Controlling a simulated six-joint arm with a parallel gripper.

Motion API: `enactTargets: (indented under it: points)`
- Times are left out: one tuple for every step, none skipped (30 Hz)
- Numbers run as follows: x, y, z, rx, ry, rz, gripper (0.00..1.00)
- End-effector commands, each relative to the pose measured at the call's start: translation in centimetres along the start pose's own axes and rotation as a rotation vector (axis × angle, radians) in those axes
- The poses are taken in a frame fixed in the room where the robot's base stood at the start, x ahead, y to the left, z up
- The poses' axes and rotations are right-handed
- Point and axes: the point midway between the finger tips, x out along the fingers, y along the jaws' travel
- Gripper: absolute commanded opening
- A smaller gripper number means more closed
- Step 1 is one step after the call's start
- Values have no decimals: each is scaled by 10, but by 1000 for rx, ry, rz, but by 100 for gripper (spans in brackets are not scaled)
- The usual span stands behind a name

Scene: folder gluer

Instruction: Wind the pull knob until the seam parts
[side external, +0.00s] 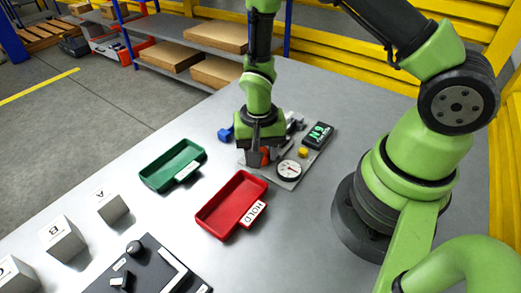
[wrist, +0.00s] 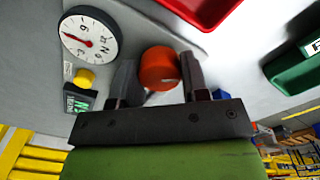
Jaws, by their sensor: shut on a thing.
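The orange-red pull knob (wrist: 159,68) sits between the two dark fingers of my gripper (wrist: 158,82) in the wrist view. In the side view my gripper (side external: 262,155) points down over the grey tester plate (side external: 285,183), and a little of the knob shows as red at the fingers. My gripper is shut on the knob. A round white dial (side external: 289,170) with a needle stands on the plate beside the gripper; its face also shows in the wrist view (wrist: 90,37). A dark display with green digits (side external: 319,133) is behind the dial. The seam is hidden.
A yellow button (side external: 303,153) is between dial and display. A red HOLD tray (side external: 231,204) and a green tray (side external: 172,165) lie to the left. A blue part (side external: 226,134) is behind. Blocks (side external: 112,207) and a black panel (side external: 148,268) are nearer the front.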

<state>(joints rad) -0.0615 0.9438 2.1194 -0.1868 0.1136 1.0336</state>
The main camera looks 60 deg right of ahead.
Motion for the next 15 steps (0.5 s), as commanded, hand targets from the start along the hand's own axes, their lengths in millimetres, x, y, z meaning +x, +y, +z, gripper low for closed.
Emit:
enactTargets:
  points:
    - [1,0,1,17,-2,2,18]
    - [1,0,1,24,-2,2,18]
    - [1,0,1,31,-2,2,18]
    - [1,0,1,36,-3,2,18]
    - [1,0,1,40,-3,2,18]
    - [1,0,1,45,-3,2,18]
    - [1,0,1,47,-3,2,18]
    - [1,0,1,49,-3,2,18]
    - [1,0,1,51,-3,2,18]
    - [1,0,1,51,-3,2,18]
    - [1,0,1,51,-3,2,18]
    - [1,0,1,51,-3,2,18]
    - [1,0,1,50,-3,2,18]
    - [1,0,1,50,-3,2,18]
    - [1,0,1,49,-3,2,18]
